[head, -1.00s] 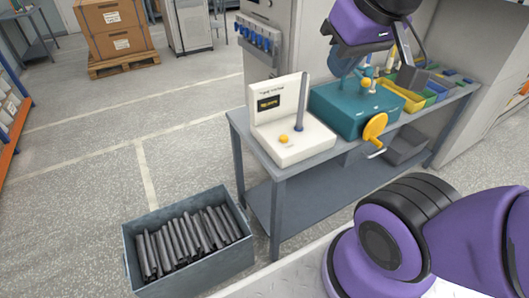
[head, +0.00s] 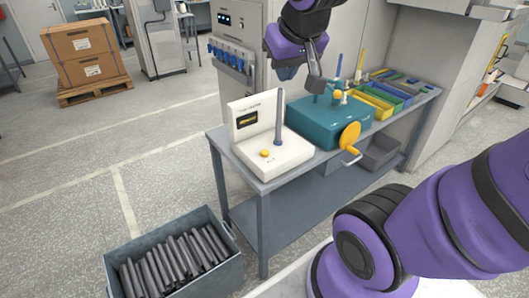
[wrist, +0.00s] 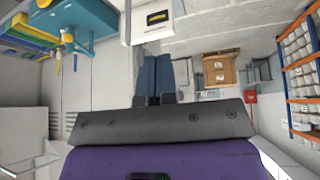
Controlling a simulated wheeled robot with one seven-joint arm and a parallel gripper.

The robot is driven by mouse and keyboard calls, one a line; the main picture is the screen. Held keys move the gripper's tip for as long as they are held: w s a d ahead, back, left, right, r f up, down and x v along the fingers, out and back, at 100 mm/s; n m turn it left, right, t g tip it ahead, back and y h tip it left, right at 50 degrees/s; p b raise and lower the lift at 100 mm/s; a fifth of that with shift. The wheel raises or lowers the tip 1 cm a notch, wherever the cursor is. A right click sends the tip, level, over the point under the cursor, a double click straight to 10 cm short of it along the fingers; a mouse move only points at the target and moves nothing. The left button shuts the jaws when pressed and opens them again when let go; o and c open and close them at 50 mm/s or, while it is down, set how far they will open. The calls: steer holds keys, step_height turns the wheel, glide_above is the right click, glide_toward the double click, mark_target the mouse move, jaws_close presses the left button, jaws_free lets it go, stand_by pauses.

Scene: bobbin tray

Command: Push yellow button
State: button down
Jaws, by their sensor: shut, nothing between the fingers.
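The yellow button (head: 265,153) sits on the front base of a white tester (head: 286,155), left of its upright grey post. The tester has a small dark display with yellow text. My gripper (head: 288,74) hangs above the bench, higher than the tester and a little right of the post top, well apart from the button. Its blue fingers (wrist: 153,78) are together and empty in the wrist view. That view shows part of the white tester (wrist: 150,33) at the top; I cannot make out the button there.
A teal winder (head: 318,125) with a yellow handwheel (head: 349,136) stands right of the tester on the grey bench (head: 290,175). Coloured bins (head: 372,105) lie beyond it. A crate of dark rods (head: 230,270) stands on the floor at lower left.

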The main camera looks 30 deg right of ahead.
steer(key=w+d+f+m, duration=0.1)
steer(key=w+d+f, duration=0.3)
steer(key=w, duration=0.5)
steer(key=m+t+y, duration=0.2)
steer(key=m+t, duration=0.1)
steer(key=m, duration=0.2)
glide_above(266, 151)
step_height(266, 151, down, 25)
steer(key=shift+f+y, duration=0.15)
steer(key=shift+y, duration=0.15)
steer(key=shift+d+f, duration=0.1)
steer(key=shift+f, duration=4.3)
steer(key=shift+f, duration=0.15)
steer(key=shift+f, duration=0.25)
